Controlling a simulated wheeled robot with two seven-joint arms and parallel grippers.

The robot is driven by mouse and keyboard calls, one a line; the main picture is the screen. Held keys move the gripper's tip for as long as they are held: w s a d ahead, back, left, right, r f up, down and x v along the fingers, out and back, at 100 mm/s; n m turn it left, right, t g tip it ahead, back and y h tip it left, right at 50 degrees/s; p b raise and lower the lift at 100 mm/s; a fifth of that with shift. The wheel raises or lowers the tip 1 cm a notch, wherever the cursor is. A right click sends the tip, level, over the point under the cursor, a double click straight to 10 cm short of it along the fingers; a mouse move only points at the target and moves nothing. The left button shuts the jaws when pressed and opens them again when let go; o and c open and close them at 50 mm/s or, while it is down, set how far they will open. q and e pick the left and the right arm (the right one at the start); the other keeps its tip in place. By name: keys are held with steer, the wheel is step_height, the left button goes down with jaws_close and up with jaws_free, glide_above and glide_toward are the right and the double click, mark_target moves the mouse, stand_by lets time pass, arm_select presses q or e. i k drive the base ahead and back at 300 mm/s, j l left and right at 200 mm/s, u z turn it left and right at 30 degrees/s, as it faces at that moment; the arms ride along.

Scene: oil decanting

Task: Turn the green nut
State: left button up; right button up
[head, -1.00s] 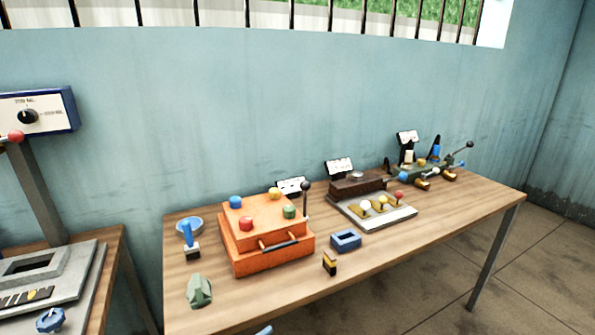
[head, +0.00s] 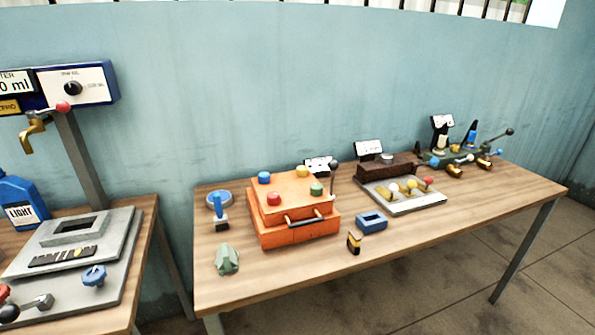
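An orange box (head: 285,237) stands on the wooden table. On its top are a blue nut (head: 264,177), a red nut (head: 273,199), a yellow nut (head: 302,171) and a green nut (head: 316,188). The green nut is at the right front of the top, near a dark upright lever (head: 334,172). A dark handle (head: 304,218) is on the box's front. Neither of my grippers shows in the head view.
A second table at left holds a blue jug (head: 22,203) and a grey fixture (head: 80,250). The table's front right is clear.

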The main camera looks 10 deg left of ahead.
mark_target(316, 188)
steer(key=i+l+u, duration=0.15)
steer(key=i+l, duration=0.3)
steer(key=i+l+u, duration=0.2)
steer(key=i+l, duration=0.2)
steer(key=l, duration=0.25)
